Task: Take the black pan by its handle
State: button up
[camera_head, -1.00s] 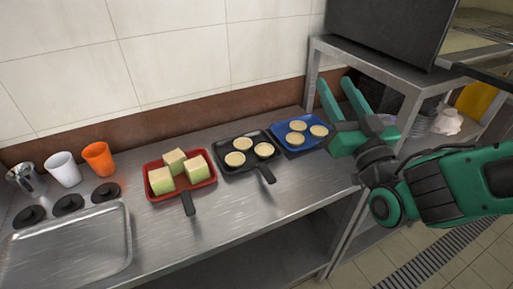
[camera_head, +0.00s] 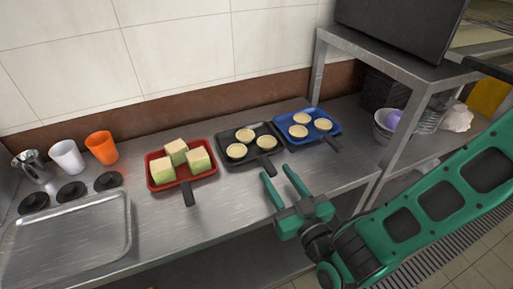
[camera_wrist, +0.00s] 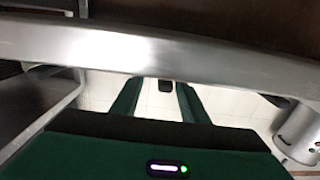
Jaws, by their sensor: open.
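The black pan (camera_head: 232,136) is square and lies on the metal counter with three round pale pieces in it. Its handle (camera_head: 266,166) points toward the counter's front. My gripper (camera_head: 279,170) is open and empty, its green fingers pointing toward the pan, just to the front right of the handle in the head view. The pan's body cannot be made out there.
A red pan (camera_head: 157,157) with green-sided blocks lies left, and a blue pan (camera_head: 283,118) with round pieces lies right. A metal tray (camera_head: 70,240), cups and black discs are at far left. A metal shelf (camera_head: 400,65) stands right. The counter edge (camera_wrist: 100,45) crosses the wrist view.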

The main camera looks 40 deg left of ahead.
aim_at(264, 156)
jog(key=shift+x, duration=1.1)
jog(key=a, duration=0.3)
jog(key=shift+w+a+r, duration=0.1)
jog(key=shift+w+r, duration=0.25)
jog(key=shift+w, duration=0.05)
jog(key=shift+x, duration=0.85)
jog(key=shift+c, duration=0.3)
